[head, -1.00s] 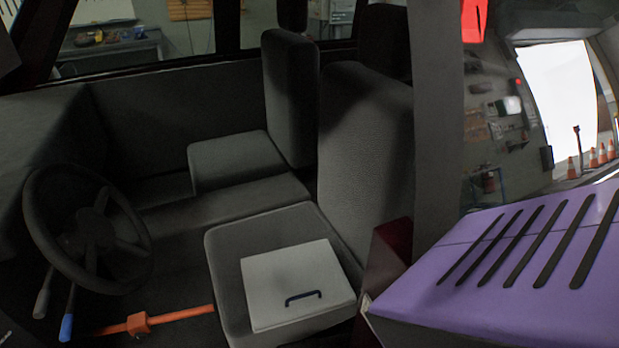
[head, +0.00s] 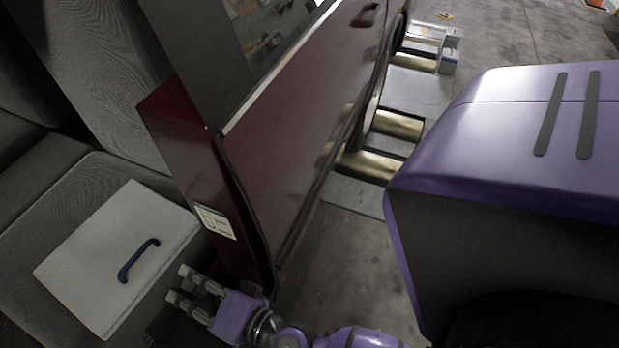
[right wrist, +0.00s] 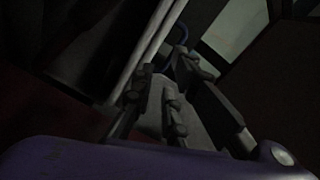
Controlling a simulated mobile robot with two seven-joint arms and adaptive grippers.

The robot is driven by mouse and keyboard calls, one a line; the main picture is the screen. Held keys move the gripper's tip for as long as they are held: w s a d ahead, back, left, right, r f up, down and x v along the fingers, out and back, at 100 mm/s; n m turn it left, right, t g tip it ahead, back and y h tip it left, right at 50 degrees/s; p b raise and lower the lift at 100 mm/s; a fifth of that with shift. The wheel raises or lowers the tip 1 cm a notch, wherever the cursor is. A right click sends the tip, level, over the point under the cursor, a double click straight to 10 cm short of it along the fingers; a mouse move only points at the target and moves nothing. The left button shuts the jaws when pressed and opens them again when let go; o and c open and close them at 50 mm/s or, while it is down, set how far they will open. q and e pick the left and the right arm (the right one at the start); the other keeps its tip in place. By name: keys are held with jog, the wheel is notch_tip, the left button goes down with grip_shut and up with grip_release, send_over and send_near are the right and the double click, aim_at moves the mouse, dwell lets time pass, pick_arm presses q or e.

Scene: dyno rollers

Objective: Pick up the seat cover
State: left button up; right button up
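The seat cover (head: 85,255) is a pale grey square panel with a dark blue bar handle (head: 138,260). It lies flat on the dark seat cushion at the lower left of the head view. My right gripper (head: 176,284), purple with grey fingers, is just right of the cover, with its fingers pointing left toward the handle side. The fingers are apart with nothing seen between them. The right wrist view is dark; the two fingers (right wrist: 157,92) show there with a gap. My left gripper is not in view.
The dark red door frame (head: 190,165) and open door (head: 300,130) of the vehicle stand close behind and right of my right gripper. The seat back (head: 100,80) rises behind the cover. Metal rollers (head: 370,165) lie in the floor beyond the door.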

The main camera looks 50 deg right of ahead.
aim_at(137, 258)
jog(key=w+m+b, duration=0.1)
jog(key=w, duration=0.1)
jog(key=w+a+m+t+b, duration=0.1)
jog(key=w+m, duration=0.1)
jog(key=w+a+r+m, duration=0.1)
jog(key=w, duration=0.1)
jog(key=shift+w+a+h+b, duration=0.2)
jog(key=shift+w+h+b, duration=0.1)
jog(key=shift+w+b, duration=0.1)
jog(key=x, duration=0.6)
jog(key=shift+w+a+r, duration=0.1)
jog(key=shift+a+r, duration=0.05)
jog(key=shift+r, duration=0.1)
jog(key=shift+w, duration=0.45)
grip_shut()
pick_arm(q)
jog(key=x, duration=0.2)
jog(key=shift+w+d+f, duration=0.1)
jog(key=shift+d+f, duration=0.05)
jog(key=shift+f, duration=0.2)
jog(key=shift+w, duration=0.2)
pick_arm(e)
jog(key=shift+a, duration=0.1)
pick_arm(q)
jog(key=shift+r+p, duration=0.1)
jog(key=shift+p, duration=0.25)
